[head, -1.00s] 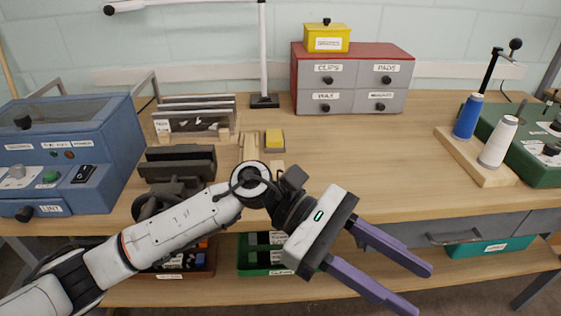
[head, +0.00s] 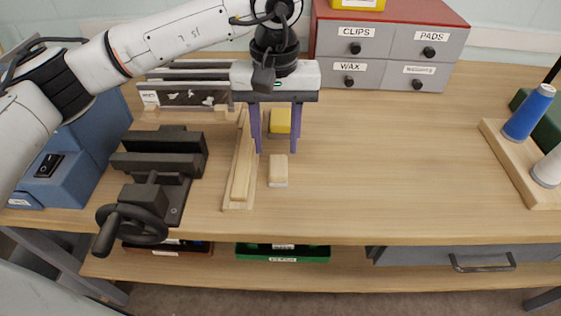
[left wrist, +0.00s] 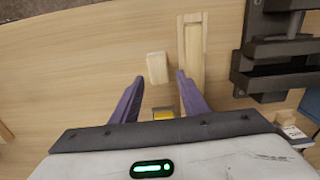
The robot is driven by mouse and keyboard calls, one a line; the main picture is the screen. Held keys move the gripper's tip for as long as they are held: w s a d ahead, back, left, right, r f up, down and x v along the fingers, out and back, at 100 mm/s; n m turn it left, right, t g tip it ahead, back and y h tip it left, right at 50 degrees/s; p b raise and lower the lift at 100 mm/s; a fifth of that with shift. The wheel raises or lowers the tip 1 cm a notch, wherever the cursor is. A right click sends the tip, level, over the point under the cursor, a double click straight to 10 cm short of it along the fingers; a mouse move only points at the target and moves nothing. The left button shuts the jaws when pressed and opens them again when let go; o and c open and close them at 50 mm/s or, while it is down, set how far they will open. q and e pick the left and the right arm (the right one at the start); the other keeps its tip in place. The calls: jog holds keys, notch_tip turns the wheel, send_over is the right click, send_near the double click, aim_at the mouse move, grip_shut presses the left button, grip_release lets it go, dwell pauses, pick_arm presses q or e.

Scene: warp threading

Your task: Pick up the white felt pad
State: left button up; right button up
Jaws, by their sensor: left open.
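No plain white pad shows clearly. The closest match is a small pale block (head: 278,168), wood-coloured on top with a whitish lower edge, lying on the bench. In the left wrist view this block (left wrist: 157,68) lies just beyond the fingertips, roughly between their lines. My left gripper (head: 276,152) points down with its purple fingers apart and nothing held between them. It is just behind the block in the head view; its exact height is unclear. In the left wrist view the gripper (left wrist: 160,78) is also open. My right gripper is not in view.
A wooden grooved strip (head: 241,175) lies close left of the block. A yellow block (head: 280,121) is behind, partly between the fingers. A dark vise (head: 160,175) stands left, grey drawers (head: 385,62) behind. The bench to the right is clear up to the spools (head: 528,115).

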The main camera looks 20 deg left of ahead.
aim_at(278, 164)
pick_arm(q)
jog(key=shift+s+f, duration=0.1)
jog(key=shift+f, duration=1)
notch_tip(278, 164, down, 4)
jog(key=shift+d+f+p, duration=0.15)
jog(key=shift+f+p, duration=0.1)
jog(key=shift+p, duration=0.4)
jog(key=shift+w+f, duration=0.2)
jog(key=shift+f, duration=0.2)
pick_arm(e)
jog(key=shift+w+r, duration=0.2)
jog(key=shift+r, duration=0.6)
pick_arm(q)
jog(key=shift+c, duration=0.5)
jog(key=c, duration=0.7)
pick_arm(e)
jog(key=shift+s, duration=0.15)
